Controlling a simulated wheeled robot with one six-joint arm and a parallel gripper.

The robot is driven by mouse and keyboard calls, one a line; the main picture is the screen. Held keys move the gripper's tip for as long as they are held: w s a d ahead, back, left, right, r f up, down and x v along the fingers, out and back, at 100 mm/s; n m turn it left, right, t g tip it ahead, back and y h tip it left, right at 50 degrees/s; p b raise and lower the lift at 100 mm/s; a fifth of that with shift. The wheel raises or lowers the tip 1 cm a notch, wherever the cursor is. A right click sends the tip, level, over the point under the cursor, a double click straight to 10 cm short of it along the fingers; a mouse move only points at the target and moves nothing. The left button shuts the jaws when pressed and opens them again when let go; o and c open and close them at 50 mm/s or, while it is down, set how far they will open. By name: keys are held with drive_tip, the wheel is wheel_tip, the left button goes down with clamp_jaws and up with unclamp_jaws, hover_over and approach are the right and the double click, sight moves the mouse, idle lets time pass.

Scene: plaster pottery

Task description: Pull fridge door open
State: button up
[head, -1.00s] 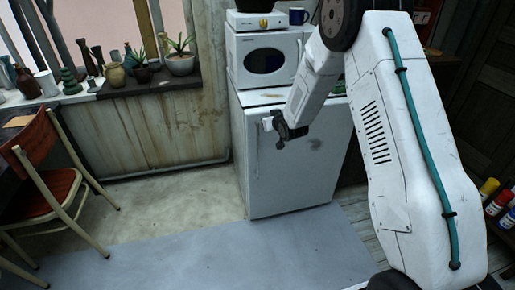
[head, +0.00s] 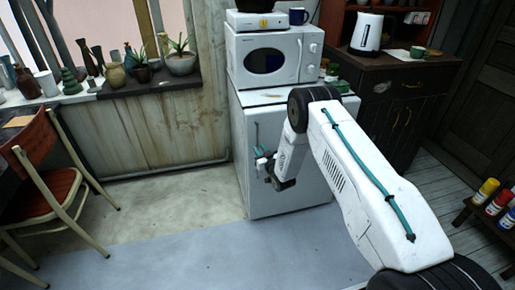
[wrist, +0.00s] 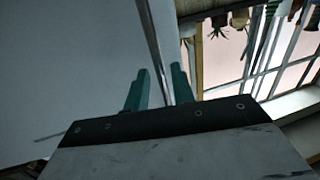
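The fridge (head: 310,195) is a small white unit standing against the wall in the head view, with its door shut. A thin upright handle (head: 257,135) runs near the left edge of the door. My gripper (head: 259,152) is at the handle, in front of the door's left side. In the wrist view, the two teal fingers of my gripper (wrist: 159,88) are apart. A thin bar (wrist: 153,35), apparently the handle, runs down between them beside the pale door face (wrist: 70,60). I cannot tell whether either finger touches the bar.
A microwave (head: 270,58) sits on the fridge. A dark cabinet (head: 385,130) with a kettle (head: 367,33) stands to the right. A wooden chair (head: 50,185) is at the left. The floor (head: 210,240) in front of the fridge is clear.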

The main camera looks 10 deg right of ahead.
drive_tip(key=shift+w+a, duration=0.15)
drive_tip(key=shift+w, duration=0.55)
drive_tip(key=shift+w+a, duration=0.15)
drive_tip(key=shift+w, duration=0.5)
clamp_jaws()
